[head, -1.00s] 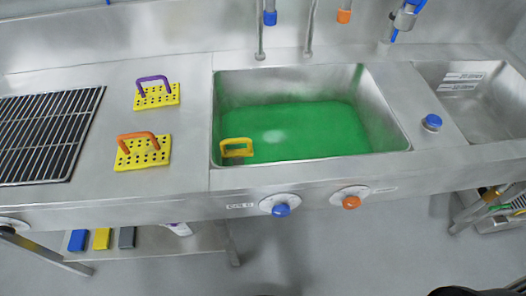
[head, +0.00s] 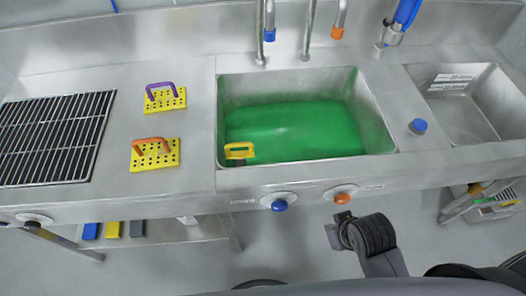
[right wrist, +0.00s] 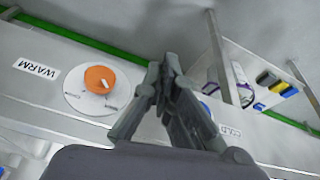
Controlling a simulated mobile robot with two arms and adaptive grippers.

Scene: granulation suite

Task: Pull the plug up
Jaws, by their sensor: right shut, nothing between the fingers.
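The large sink (head: 385,125) holds green liquid (head: 290,132) that hides its floor and any drain in it. A yellow handle (head: 239,150) stands out of the liquid at the sink's front left corner; what it is fixed to is hidden. A blue round knob (head: 418,126) sits on the ledge right of this sink. I cannot tell which of these is the plug's pull. My right gripper (head: 341,217) is in front of the counter, below the orange dial, and apart from both. In the right wrist view its fingers (right wrist: 165,75) are shut and empty. My left gripper is not in view.
Orange dial (head: 343,197) and blue dial (head: 279,204) stick out of the counter front. Taps (head: 308,35) hang over the sink's back. Two perforated yellow plates with handles, purple (head: 165,97) and orange (head: 155,153), lie left. A smaller empty sink (head: 465,105) is right.

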